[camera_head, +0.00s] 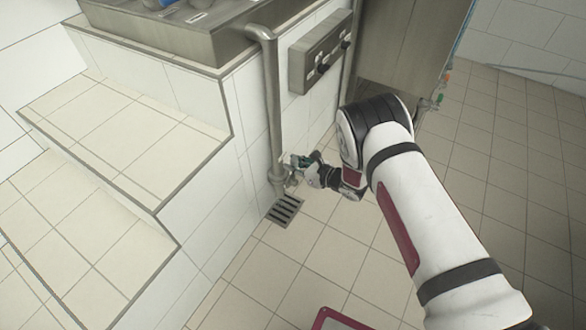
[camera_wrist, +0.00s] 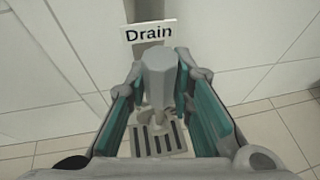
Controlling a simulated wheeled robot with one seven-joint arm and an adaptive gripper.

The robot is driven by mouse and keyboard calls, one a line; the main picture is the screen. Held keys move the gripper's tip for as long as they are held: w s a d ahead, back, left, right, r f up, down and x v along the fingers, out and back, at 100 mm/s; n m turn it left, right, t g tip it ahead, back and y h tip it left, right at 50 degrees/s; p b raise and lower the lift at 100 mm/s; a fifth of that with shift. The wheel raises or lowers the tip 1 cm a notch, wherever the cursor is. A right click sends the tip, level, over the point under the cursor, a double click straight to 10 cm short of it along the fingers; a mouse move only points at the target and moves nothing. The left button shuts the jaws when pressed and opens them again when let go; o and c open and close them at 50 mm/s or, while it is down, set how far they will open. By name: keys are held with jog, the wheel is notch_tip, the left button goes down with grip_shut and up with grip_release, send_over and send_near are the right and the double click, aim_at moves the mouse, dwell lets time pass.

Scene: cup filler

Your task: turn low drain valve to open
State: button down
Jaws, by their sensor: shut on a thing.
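The low drain valve (camera_wrist: 159,75) shows in the wrist view as a grey faceted body below a white "Drain" sign (camera_wrist: 149,32). My gripper (camera_wrist: 163,85) has its two teal-lined fingers on either side of the valve and is shut on it. In the head view my gripper (camera_head: 300,160) reaches the low end of a vertical metal pipe (camera_head: 272,110) just above the floor. The valve is mostly hidden by my gripper there, so its handle angle cannot be told.
A slotted floor drain (camera_head: 285,210) lies below the pipe. Tiled steps (camera_head: 110,140) rise on the left. A grey box with knobs (camera_head: 320,52) is on the wall above, and a metal cabinet (camera_head: 400,45) stands behind. The tiled floor on the right is clear.

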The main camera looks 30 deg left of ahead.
jog(key=shift+s+f, duration=0.15)
jog(key=shift+s, duration=0.1)
jog(key=c, duration=1.4)
grip_release()
jog(key=shift+d, duration=0.1)
jog(key=shift+d+r, duration=0.25)
jog(key=shift+d, duration=0.05)
jog(key=v, duration=1.1)
jog(key=shift+s+d+f, duration=0.1)
jog(key=shift+s, duration=0.05)
